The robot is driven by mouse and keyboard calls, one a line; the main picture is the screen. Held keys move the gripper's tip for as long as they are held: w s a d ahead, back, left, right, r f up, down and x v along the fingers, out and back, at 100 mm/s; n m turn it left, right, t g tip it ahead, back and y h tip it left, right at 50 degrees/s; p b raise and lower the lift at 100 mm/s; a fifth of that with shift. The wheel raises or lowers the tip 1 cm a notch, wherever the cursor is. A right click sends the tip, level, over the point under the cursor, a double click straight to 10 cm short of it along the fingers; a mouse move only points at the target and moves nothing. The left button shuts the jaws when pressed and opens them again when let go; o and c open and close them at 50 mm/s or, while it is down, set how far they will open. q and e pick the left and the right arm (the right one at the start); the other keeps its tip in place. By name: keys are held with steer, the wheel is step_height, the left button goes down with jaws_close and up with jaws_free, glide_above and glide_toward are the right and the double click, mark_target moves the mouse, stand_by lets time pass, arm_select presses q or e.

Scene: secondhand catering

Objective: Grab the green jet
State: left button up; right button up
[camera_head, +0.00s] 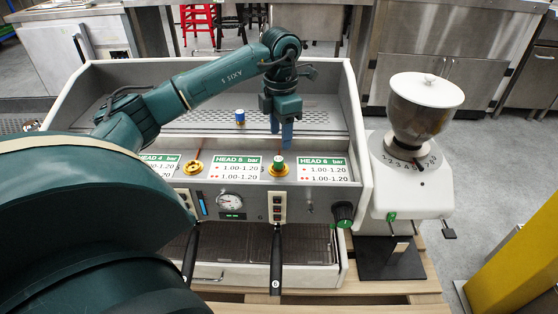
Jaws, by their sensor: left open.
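The fingertips appear clear of the jet, though the exact height gap is hard to tell. My right gripper is not in view.
A blue-capped piece (240,117) stands on the machine's perforated top. An empty-looking yellow ring (193,167) is left on the ledge. The machine's raised side wall (352,120) and a coffee grinder (415,180) stand to the right.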

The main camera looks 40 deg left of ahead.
mark_target(278, 159)
arm_select(q)
steer(key=shift+f, duration=0.9)
steer(key=f, duration=0.2)
steer(key=s+f+b, duration=0.1)
steer(key=f, duration=0.1)
steer(key=shift+d+f, duration=0.1)
steer(key=shift+f, duration=0.55)
steer(key=shift+c, duration=0.4)
jaws_close()
steer(key=shift+w+r, duration=0.1)
